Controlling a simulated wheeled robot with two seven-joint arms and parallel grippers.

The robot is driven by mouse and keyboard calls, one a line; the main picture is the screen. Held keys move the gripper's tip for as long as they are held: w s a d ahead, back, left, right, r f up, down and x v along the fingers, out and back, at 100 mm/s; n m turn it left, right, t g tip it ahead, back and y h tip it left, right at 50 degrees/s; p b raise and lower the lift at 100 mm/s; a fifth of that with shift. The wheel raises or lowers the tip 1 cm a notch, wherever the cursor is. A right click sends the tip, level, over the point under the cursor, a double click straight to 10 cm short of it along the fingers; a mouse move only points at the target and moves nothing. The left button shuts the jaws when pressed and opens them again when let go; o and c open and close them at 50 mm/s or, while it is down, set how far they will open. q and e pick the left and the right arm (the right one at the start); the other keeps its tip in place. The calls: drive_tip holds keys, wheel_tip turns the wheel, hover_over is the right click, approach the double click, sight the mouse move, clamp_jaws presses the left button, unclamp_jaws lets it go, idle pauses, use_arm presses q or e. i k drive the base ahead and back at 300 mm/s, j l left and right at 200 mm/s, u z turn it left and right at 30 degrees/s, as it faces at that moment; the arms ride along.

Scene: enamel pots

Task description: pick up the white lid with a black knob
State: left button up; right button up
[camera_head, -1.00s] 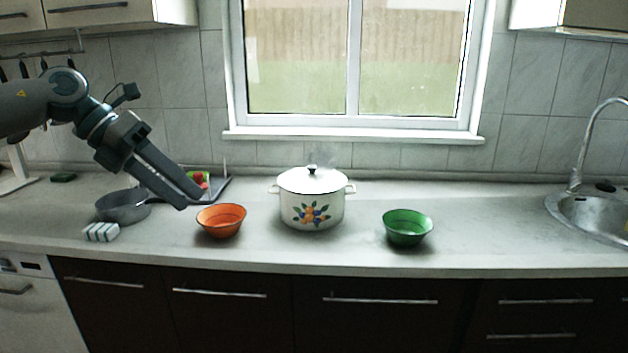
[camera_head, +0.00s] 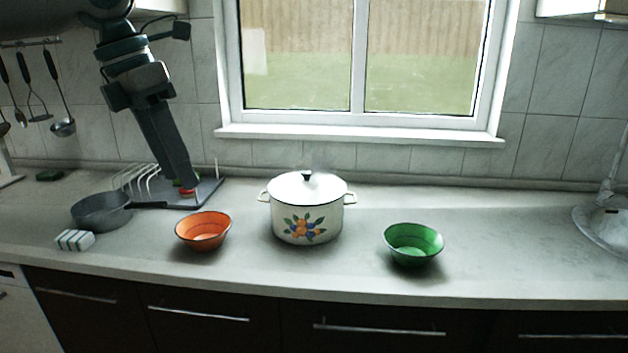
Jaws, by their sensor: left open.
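The white lid (camera_head: 325,187) with a black knob (camera_head: 307,175) sits on the white enamel pot (camera_head: 307,227), which has a fruit pattern and two side handles. The pot stands upright near the middle of the counter. My left gripper (camera_head: 184,186) is open and empty, pointing down to the left of the pot, above the back of the counter. Its fingers overlap in this view and it is well apart from the lid. My right gripper is not in view.
An orange bowl (camera_head: 203,231) stands left of the pot and a green bowl (camera_head: 414,244) right of it. A grey pan (camera_head: 101,211), a striped sponge (camera_head: 75,240) and a dish rack (camera_head: 142,184) are at the left. A sink (camera_head: 602,219) is at the far right.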

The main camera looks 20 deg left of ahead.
sight(281, 188)
drive_tip(key=i, duration=1.4)
